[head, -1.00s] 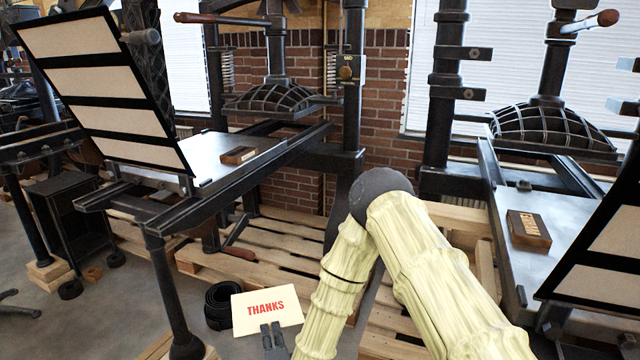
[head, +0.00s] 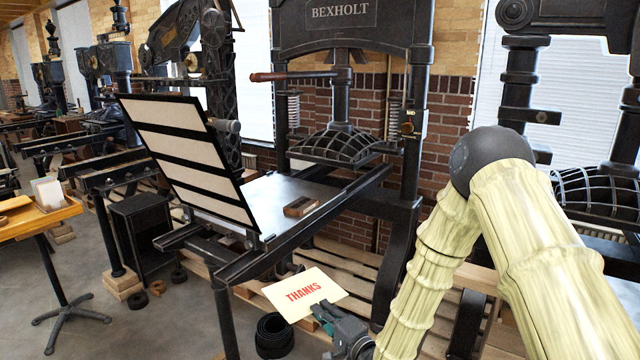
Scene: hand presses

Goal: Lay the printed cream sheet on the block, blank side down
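The cream sheet (head: 328,280) bears the red word THANKS, and this printed face is turned up toward the camera. My gripper (head: 322,312) is shut on the sheet's lower right edge and holds it in the air in front of the press. The fingertips are small and partly hidden by the sheet. The brown block (head: 300,207) lies on the grey metal bed (head: 268,212) of the Bexholt press, above and behind the sheet in the picture. The sheet is apart from the block.
A tilted black frame with cream panels (head: 190,155) stands at the bed's left end. The press's domed platen (head: 335,147) is behind the block. A dark coil (head: 273,335) lies on the floor. A wooden table (head: 35,220) stands at left. Another press is at right.

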